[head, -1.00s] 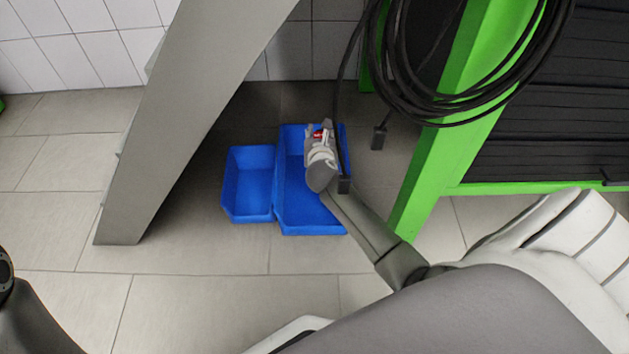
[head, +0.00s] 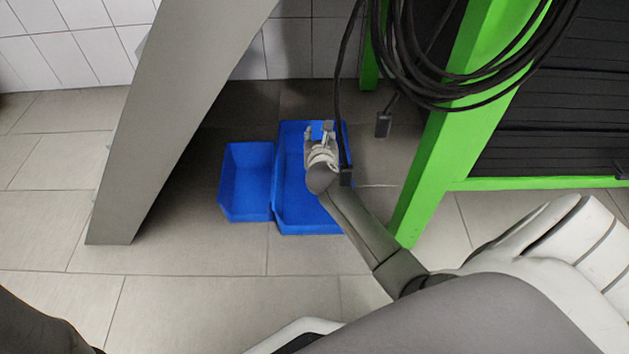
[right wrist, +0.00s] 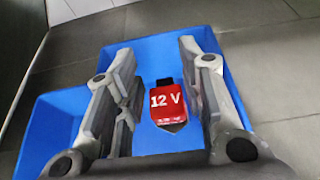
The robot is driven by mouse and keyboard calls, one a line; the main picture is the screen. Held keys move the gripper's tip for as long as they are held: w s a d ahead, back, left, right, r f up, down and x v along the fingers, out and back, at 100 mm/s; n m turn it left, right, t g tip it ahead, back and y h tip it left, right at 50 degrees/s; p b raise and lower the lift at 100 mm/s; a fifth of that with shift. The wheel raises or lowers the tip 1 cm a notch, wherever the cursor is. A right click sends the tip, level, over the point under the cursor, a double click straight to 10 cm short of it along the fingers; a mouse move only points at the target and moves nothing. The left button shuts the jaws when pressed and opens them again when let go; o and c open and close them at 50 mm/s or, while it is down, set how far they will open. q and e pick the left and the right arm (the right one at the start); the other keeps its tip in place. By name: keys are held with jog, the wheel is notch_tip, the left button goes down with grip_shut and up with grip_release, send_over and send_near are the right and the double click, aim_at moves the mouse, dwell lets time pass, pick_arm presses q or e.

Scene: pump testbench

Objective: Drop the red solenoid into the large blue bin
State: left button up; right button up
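The large blue bin (head: 295,215) stands on the floor, right of a smaller blue bin. My right gripper (head: 318,132) is over the large bin, fingers spread. In the right wrist view my right gripper (right wrist: 157,72) is open, with clear gaps between its fingers and the red solenoid (right wrist: 168,102). The solenoid, marked "12 V", shows against the blue of the bin, beyond the fingers. I cannot tell whether it lies on the bin floor or is still above it. It is hidden in the head view. My left gripper is out of view.
The smaller blue bin (head: 246,185) adjoins the large one on the left. A grey slanted panel (head: 165,135) stands further left. A green frame (head: 430,170) stands on the right, with black cables (head: 405,75) hanging near my right arm. The floor in front is clear.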

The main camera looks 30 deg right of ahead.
jog(key=shift+o, duration=1.4)
notch_tip(320, 180, up, 10)
